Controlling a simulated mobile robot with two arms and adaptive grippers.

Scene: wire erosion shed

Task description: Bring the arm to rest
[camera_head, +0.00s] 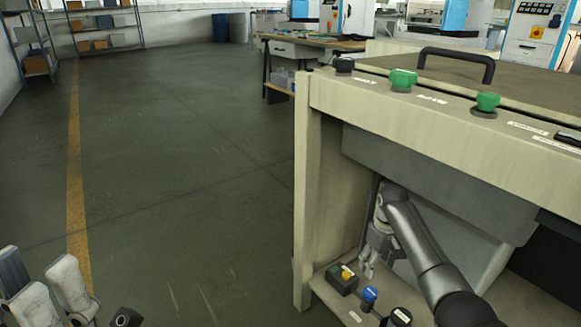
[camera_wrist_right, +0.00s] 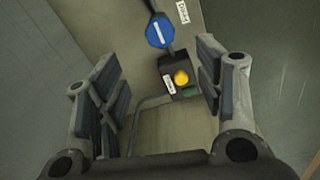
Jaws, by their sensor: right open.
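My right gripper (camera_head: 370,262) reaches into the open recess under the beige machine's (camera_head: 310,190) panel, its arm coming in from the lower right. In the right wrist view, the right gripper (camera_wrist_right: 160,105) is open, its two fingers wide apart with nothing between the pads. Beyond the fingers is a small dark box with a yellow button (camera_wrist_right: 181,78); it also shows below the gripper in the head view (camera_head: 347,272). My left gripper (camera_head: 50,290) shows partly at the bottom left, cut off by the frame; its opening is unclear.
A blue knob (camera_head: 370,293) and a black knob (camera_head: 401,316) stand on the recess's lower ledge. Green knobs (camera_head: 403,79) and a black handle (camera_head: 456,54) are on the machine's top. Open floor (camera_head: 180,150) lies left; a workbench (camera_head: 285,45) stands behind.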

